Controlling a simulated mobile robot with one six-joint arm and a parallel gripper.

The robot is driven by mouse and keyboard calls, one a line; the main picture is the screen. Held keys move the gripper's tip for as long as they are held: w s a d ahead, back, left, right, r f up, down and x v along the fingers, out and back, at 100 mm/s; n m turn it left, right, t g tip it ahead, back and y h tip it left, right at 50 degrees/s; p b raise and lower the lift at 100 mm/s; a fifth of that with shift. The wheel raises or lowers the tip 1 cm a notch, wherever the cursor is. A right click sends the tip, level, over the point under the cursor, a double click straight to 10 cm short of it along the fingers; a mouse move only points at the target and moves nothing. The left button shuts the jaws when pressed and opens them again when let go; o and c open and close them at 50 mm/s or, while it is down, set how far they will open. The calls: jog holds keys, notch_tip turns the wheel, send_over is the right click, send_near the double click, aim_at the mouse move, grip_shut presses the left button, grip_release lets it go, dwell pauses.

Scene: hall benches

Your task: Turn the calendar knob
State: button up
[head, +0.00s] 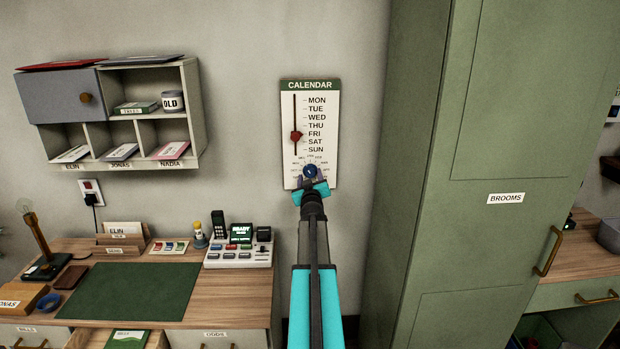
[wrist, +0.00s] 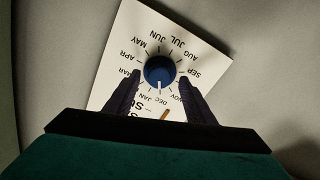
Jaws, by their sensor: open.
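The calendar (head: 318,124) is a white panel with a green header on the wall. A red slider (head: 296,136) on its left slot stands near FRI. The blue calendar knob (head: 310,171) sits low on the panel in a ring of month names. I cannot tell whether the fingers touch the knob.
A tall green cabinet (head: 505,120) labelled BROOMS stands close to the right of the calendar. A grey wall shelf (head: 206,160) hangs at the left. Below it a desk (head: 225,290) bears a green mat, a button console (head: 240,255) and a lamp. The wall around the calendar is bare.

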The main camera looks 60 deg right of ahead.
jog(key=b+v, duration=0.1)
jog(key=v, duration=1.1)
jog(key=shift+a, duration=0.25)
jog(key=shift+f, duration=0.1)
dwell(0.6)
